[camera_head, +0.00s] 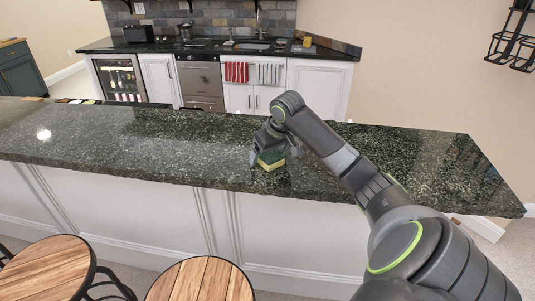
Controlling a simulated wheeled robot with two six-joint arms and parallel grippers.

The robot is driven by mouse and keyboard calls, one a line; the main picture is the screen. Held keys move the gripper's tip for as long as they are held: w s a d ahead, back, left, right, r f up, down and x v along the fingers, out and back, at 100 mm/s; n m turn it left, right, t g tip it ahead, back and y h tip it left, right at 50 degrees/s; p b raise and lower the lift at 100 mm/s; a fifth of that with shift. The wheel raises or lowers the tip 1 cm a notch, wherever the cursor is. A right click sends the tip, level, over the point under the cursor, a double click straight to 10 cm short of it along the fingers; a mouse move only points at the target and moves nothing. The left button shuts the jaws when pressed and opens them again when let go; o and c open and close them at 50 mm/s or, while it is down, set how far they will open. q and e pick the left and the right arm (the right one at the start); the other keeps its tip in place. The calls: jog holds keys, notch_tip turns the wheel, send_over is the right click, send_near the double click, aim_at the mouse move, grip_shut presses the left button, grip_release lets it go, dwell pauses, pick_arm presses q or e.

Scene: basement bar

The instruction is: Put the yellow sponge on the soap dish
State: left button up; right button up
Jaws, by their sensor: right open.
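The yellow sponge (272,167), with a dark green upper layer, is at the front edge of the dark granite bar counter (180,150). My right gripper (274,156) reaches in from the right and points down over the sponge. Its jaws are open, with one finger on each side of the sponge; I cannot tell whether they touch it. The gripper partly hides the sponge's top. I cannot make out a soap dish in this view. My left gripper is not in view.
The bar counter is clear on both sides of the sponge, apart from small items (75,101) at its far left edge. Two wooden stools (200,281) stand in front. A back counter (330,49) holds a sink, a tap and a small yellow item (307,41).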

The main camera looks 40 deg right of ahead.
jog(key=shift+c, duration=0.3)
jog(key=c, duration=1)
jog(key=shift+r, duration=0.1)
